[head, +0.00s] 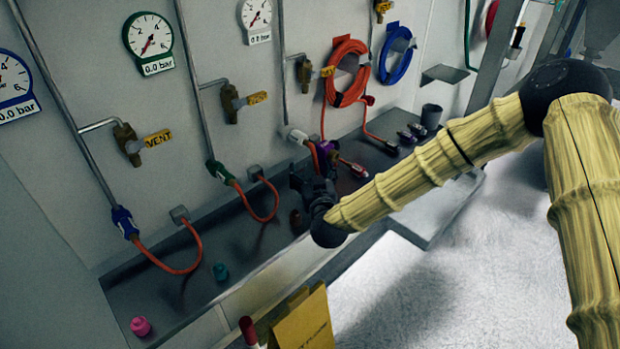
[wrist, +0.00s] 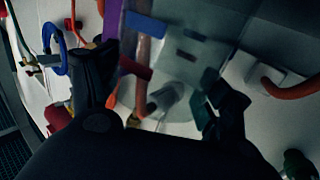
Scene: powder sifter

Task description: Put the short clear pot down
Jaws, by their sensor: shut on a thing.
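My gripper (head: 311,184) is over the grey ledge (head: 185,288) along the wall panel, near the purple-ended hose. In the wrist view my gripper (wrist: 160,100) has one dark finger on each side of a pale, see-through shape, which I take to be the short clear pot (wrist: 183,75). The gripper is shut on it. The pot's outline is faint against the grey wall and hoses behind it. In the head view the pot cannot be made out, hidden by my gripper and arm. I cannot tell whether its base touches the ledge.
Orange hoses (head: 193,254) hang onto the ledge left of my gripper. A pink cap (head: 140,326) and a teal cap (head: 220,271) stand further left. Several metal couplings (head: 410,133) and a dark cup (head: 431,115) are to the right.

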